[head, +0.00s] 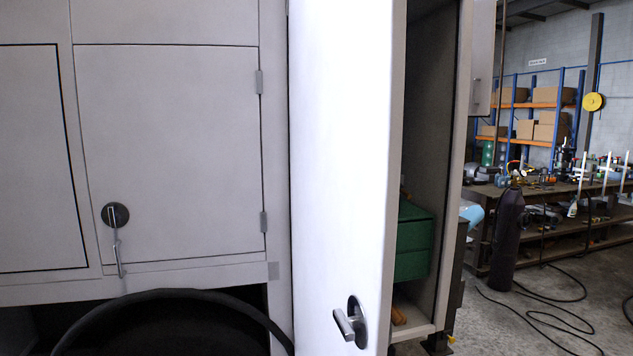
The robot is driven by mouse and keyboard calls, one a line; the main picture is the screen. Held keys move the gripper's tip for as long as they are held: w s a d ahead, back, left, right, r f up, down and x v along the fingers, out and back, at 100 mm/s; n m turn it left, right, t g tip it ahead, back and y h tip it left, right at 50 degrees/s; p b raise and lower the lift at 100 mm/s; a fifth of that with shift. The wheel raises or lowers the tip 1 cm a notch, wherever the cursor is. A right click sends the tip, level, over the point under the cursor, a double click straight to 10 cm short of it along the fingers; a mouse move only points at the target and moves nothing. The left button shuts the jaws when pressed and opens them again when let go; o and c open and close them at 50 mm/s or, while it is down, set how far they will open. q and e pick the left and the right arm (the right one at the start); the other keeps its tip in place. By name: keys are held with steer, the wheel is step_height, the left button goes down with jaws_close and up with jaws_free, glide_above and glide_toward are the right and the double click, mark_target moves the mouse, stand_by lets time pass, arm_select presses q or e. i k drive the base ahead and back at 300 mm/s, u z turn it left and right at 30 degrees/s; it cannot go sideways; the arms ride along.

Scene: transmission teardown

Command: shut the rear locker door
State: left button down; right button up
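A tall white locker door (340,150) stands open in the middle of the head view, swung out towards me. Its grey lever handle (350,322) is low on the door face. The open locker (432,120) shows to the right of the door's edge. Inside it a green drawer box (413,243) sits on a shelf, and wooden-looking handles show above and below the box. The rest of the interior is hidden behind the door. Neither of my grippers is in view.
A closed grey panel door (165,150) with a round latch (115,214) is at left, above a black wheel arch (180,297). At right are a dark gas cylinder (507,240), a cluttered workbench (560,195) and cables on the concrete floor (540,325).

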mark_target(347, 58)
steer(key=k, duration=0.5)
steer(key=u, duration=1.9)
steer(key=i, duration=1.25)
steer(key=z, duration=2.15)
